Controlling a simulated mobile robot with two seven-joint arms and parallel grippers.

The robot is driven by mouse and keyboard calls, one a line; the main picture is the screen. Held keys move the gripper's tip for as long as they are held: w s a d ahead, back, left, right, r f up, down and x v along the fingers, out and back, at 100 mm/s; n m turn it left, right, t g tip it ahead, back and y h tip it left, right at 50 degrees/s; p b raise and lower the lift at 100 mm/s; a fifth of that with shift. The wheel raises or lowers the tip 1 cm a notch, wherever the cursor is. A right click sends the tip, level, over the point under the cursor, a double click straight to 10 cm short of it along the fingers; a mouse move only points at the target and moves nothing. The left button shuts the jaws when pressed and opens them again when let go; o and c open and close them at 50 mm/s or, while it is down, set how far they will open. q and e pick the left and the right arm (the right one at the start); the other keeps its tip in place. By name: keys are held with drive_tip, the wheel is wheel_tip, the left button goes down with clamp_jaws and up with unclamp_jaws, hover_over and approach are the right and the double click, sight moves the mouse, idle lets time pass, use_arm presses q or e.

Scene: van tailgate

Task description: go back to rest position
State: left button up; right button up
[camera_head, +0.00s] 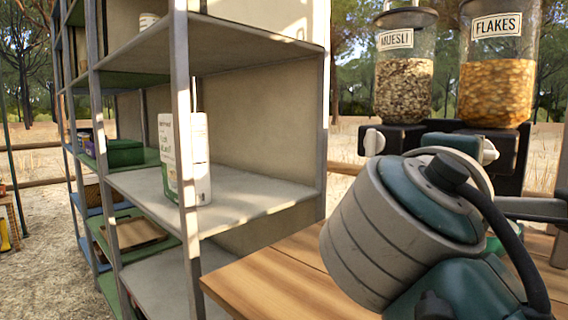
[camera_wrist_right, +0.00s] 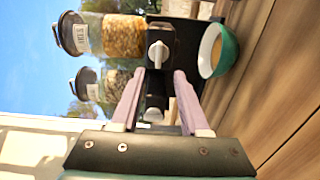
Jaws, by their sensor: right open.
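My right gripper (camera_wrist_right: 162,76) is open and empty in the right wrist view. Its two fingers point toward the dispenser stand (camera_wrist_right: 180,42) and the white knob (camera_wrist_right: 158,54) of the flakes dispenser (camera_wrist_right: 118,36). I cannot tell how far the fingertips are from the knob. In the head view my right arm covers the lower right and hides the gripper. My left gripper is in neither view.
A green bowl (camera_wrist_right: 228,52) with flakes-coloured contents sits beside the stand. The muesli dispenser (camera_head: 404,80) and flakes dispenser (camera_head: 497,75) stand behind my arm. A wooden table (camera_head: 270,280) lies below. A metal shelf (camera_head: 245,195) holding a white container (camera_head: 200,160) stands left.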

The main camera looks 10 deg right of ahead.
drive_tip(key=s+d+f+m+g+y+p, duration=0.25)
drive_tip(key=s+m+g+y+p, duration=0.35)
drive_tip(key=s+p, duration=0.8)
drive_tip(key=s+a+r+g+y+p, duration=0.2)
drive_tip(key=s+a+r+y+p, duration=0.5)
drive_tip(key=s+p, duration=0.5)
wheel_tip(320, 180, up, 36)
drive_tip(key=w+p, duration=0.1)
drive_tip(key=p, duration=3.6)
drive_tip(key=shift+a+f+y, duration=0.15)
drive_tip(key=shift+a+y, duration=0.1)
drive_tip(key=shift+y, duration=0.15)
